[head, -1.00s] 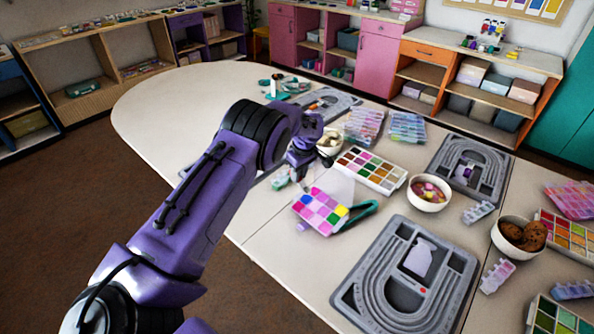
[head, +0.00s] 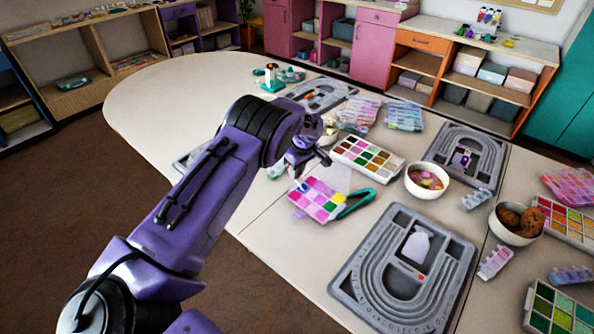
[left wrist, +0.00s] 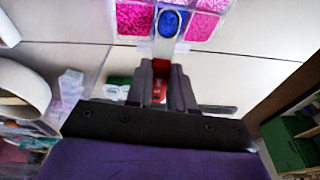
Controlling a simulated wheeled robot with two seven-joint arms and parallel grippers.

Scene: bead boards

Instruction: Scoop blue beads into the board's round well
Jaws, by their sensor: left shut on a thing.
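My right gripper is out of view.
A teal-handled tool (head: 356,203) lies beside the bead box. A white bowl of beads (head: 426,190) and a larger bead box (head: 367,160) stand behind. Another grey board (head: 490,150) lies farther back. My left arm hides part of the table.

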